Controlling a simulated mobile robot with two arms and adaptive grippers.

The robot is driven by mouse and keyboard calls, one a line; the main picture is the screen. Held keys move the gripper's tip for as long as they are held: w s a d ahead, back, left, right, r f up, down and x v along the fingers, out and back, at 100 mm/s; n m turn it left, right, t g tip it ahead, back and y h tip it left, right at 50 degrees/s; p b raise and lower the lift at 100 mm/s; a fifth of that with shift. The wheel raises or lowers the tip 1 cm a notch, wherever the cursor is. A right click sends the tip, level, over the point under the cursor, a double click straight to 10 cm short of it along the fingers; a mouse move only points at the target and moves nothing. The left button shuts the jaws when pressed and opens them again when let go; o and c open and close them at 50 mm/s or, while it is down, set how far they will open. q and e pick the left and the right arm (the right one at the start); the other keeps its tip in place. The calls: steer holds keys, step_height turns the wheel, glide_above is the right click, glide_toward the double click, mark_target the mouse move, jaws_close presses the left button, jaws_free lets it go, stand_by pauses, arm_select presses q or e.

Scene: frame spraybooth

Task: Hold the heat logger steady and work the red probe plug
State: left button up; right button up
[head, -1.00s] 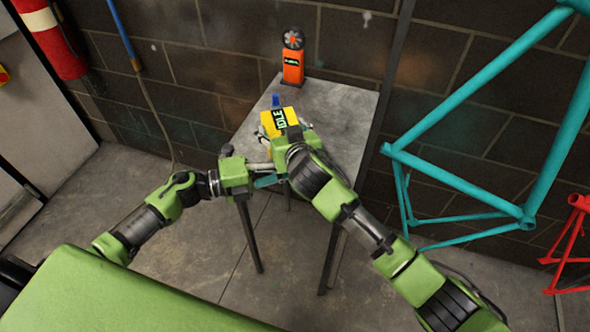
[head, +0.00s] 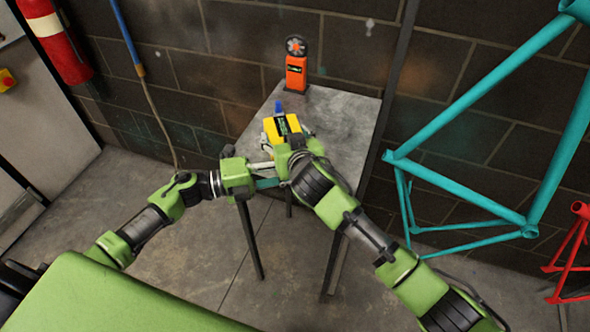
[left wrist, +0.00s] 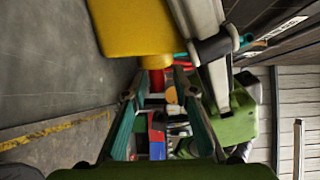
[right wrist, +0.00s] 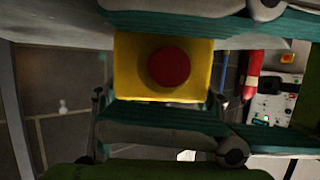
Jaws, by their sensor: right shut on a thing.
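The heat logger is a yellow block (head: 270,128) at the near edge of the grey table in the head view, with a dark display (head: 282,126) bearing green marks. My right gripper (head: 287,140) is shut on it; in the right wrist view its teal pads lie above and below the yellow body (right wrist: 128,70). The round red probe plug (right wrist: 169,67) faces that camera. In the left wrist view the red plug (left wrist: 157,82) shows below a yellow collar, between the fingertips of my left gripper (left wrist: 159,76), which look open with gaps. The head view hides the plug.
An orange device with a round top (head: 296,72) stands at the back of the table (head: 340,120). A blue piece (head: 278,106) shows just behind the logger. A teal frame (head: 460,195) hangs at the right, and a red frame (head: 572,245) beyond it.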

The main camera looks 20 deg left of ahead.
arm_select(q)
steer(key=shift+s+f, duration=0.2)
steer(key=shift+f, duration=0.1)
steer(key=shift+s+a, duration=0.2)
steer(key=shift+a, duration=0.15)
steer(key=v, duration=1.1)
steer(key=shift+r, duration=0.35)
arm_select(e)
steer(key=o, duration=1.5)
steer(key=shift+c, duration=0.2)
arm_select(q)
steer(key=shift+w+a, duration=0.1)
steer(key=shift+w, duration=0.05)
arm_select(e)
steer(key=v, duration=1.1)
steer(key=shift+s+d, duration=0.3)
